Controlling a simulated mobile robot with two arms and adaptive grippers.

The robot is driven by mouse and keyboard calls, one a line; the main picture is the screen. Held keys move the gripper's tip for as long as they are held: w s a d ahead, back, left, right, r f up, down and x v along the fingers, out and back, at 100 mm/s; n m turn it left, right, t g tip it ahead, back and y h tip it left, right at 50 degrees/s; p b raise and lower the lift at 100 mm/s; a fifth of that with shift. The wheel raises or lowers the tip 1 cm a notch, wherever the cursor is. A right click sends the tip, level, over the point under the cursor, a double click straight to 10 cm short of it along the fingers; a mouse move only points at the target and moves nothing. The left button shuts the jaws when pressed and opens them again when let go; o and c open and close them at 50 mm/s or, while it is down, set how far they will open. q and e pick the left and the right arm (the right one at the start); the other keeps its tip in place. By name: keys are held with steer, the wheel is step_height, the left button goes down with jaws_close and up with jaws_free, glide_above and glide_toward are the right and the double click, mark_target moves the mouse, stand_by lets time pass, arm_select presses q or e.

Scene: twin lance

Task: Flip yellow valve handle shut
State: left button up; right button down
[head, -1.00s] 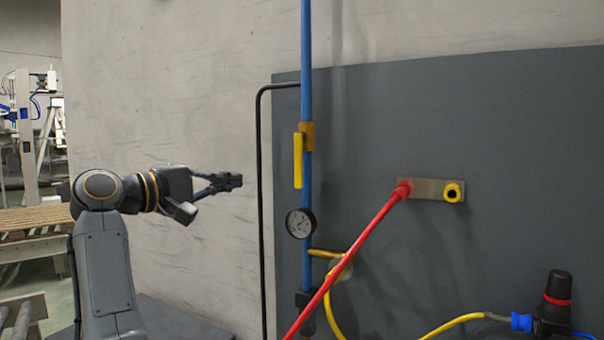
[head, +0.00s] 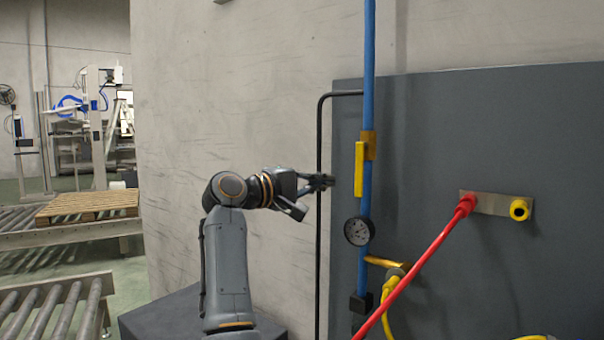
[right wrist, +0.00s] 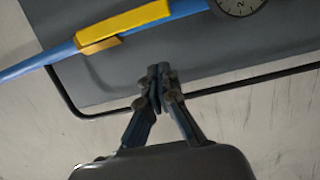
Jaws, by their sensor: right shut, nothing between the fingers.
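The yellow valve handle (head: 359,167) hangs straight down, parallel to the blue pipe (head: 369,60) and just left of it, below the brass valve body (head: 370,146). In the right wrist view the handle (right wrist: 125,26) lies along the pipe near the top. My right gripper (head: 328,182) is shut and empty, with its tips left of the handle's lower part and apart from it. The right wrist view shows the fingertips (right wrist: 158,82) together, with a gap to the handle. My left gripper is not in view.
A thin black pipe (head: 319,240) runs upright by the gripper. A round gauge (head: 359,231) sits below the handle. A red lance (head: 420,262) slants from a metal bracket (head: 492,204). A yellow hose (head: 389,295) hangs lower. Roller conveyors and a pallet (head: 88,203) stand left.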

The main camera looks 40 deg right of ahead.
mark_target(361, 169)
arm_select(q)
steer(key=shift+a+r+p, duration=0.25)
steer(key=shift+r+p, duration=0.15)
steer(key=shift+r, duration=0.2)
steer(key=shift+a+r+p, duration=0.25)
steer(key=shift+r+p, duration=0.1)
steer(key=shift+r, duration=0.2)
arm_select(e)
steer(key=s, duration=0.1)
steer(key=s+d, duration=0.1)
steer(key=s, duration=0.1)
steer(key=shift+s+d, duration=0.3)
steer(key=shift+s, duration=0.1)
